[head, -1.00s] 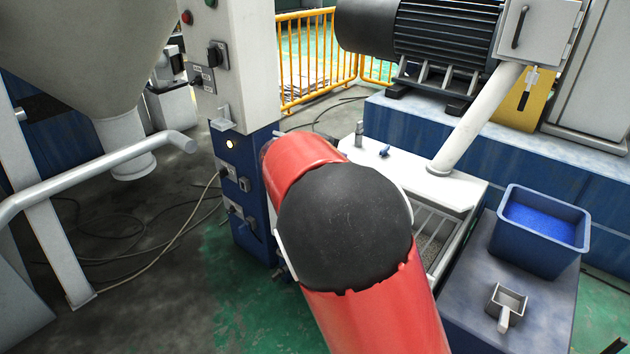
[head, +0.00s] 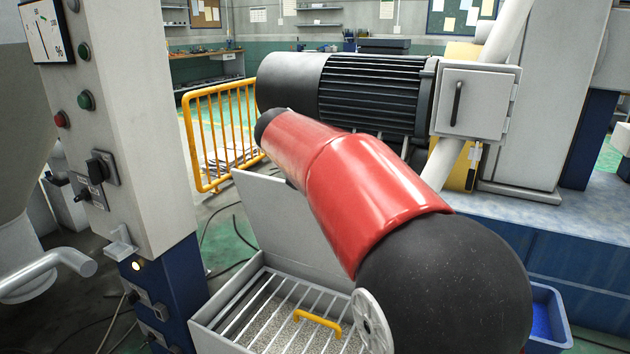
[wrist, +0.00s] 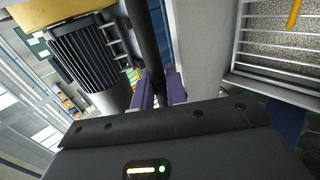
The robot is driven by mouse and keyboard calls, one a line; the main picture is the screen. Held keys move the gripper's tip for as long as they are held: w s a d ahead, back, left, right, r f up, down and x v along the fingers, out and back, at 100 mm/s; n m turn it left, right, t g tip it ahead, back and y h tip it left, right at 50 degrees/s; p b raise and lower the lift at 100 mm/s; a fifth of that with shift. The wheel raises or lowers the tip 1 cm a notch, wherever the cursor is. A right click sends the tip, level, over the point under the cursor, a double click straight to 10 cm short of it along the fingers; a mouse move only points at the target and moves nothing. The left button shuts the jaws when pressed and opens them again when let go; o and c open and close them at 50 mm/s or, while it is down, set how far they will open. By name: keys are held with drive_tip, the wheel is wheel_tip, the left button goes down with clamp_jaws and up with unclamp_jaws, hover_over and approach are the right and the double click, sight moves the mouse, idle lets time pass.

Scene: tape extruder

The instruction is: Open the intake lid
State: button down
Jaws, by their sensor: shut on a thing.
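The intake lid (head: 285,215) is a pale grey-white panel. It stands raised and leaning back at the rear of the intake box (head: 208,325), so the box top is uncovered. Inside the box a metal grate with a yellow handle (head: 318,322) lies over grey granules. In the wrist view the lid (wrist: 205,50) is a pale panel just right of my gripper (wrist: 161,88). In the head view my red arm hides the gripper and part of the lid.
A control post (head: 140,130) with buttons stands left of the box. A large motor (head: 370,90) and a grey cabinet box (head: 476,100) are behind. A yellow railing (head: 218,130) stands at the back left. A blue bin (head: 550,315) is at the lower right.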

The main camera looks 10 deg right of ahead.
drive_tip(key=shift+w+d+r, duration=0.15)
drive_tip(key=shift+w+d, duration=0.25)
drive_tip(key=c, duration=1.5)
unclamp_jaws()
drive_tip(key=v, duration=0.7)
drive_tip(key=shift+s+a+r, duration=0.15)
drive_tip(key=shift+r, duration=0.2)
